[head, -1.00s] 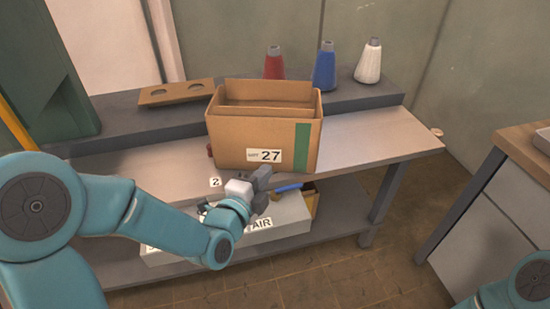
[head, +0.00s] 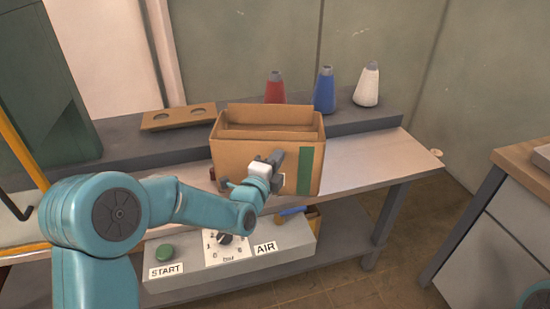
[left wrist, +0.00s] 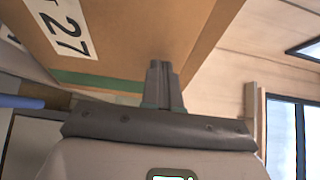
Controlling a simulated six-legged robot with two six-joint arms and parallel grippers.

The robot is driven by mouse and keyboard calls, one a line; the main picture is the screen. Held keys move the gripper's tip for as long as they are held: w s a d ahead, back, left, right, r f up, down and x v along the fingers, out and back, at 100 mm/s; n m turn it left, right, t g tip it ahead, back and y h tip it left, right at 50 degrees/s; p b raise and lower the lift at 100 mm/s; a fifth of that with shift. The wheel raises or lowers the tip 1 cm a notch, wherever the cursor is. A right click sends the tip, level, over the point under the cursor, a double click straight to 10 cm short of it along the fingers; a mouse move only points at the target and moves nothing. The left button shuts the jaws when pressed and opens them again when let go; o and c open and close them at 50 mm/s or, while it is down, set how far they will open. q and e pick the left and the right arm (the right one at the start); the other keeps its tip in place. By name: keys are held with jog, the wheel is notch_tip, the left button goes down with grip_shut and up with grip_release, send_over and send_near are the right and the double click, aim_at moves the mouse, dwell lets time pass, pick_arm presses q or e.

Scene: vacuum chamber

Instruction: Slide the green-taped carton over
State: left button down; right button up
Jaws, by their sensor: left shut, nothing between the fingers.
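The open cardboard carton (head: 240,157) stands upright on the grey table, with a vertical green tape strip (head: 305,170) near the right end of its front face. My left gripper (head: 279,160) is in front of that face, just left of the tape, and partly covers it. In the left wrist view the carton (left wrist: 140,45) fills the upper middle, with its "27" label (left wrist: 66,28) and green tape (left wrist: 95,80). The left fingers (left wrist: 163,85) are shut together and empty, close to the carton; I cannot tell whether they touch it. My right gripper is not in view.
The table (head: 370,160) is clear to the carton's right. Below is a control box (head: 190,262) with START and AIR labels.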

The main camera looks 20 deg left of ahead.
aim_at(268, 151)
pick_arm(q)
jog(key=shift+r, duration=0.1)
jog(key=shift+a, duration=0.1)
jog(key=w+b, duration=0.1)
jog(key=w+a+b, duration=0.2)
jog(key=shift+w+a+f+b, duration=0.1)
jog(key=shift+a+f+b, duration=0.15)
jog(key=shift+b, duration=0.05)
jog(key=shift+w+a+r, duration=0.1)
jog(key=shift+w+a, duration=0.1)
jog(key=shift+w, duration=0.1)
jog(key=shift+a, duration=0.15)
jog(key=shift+r, duration=0.2)
jog(key=shift+f, duration=0.15)
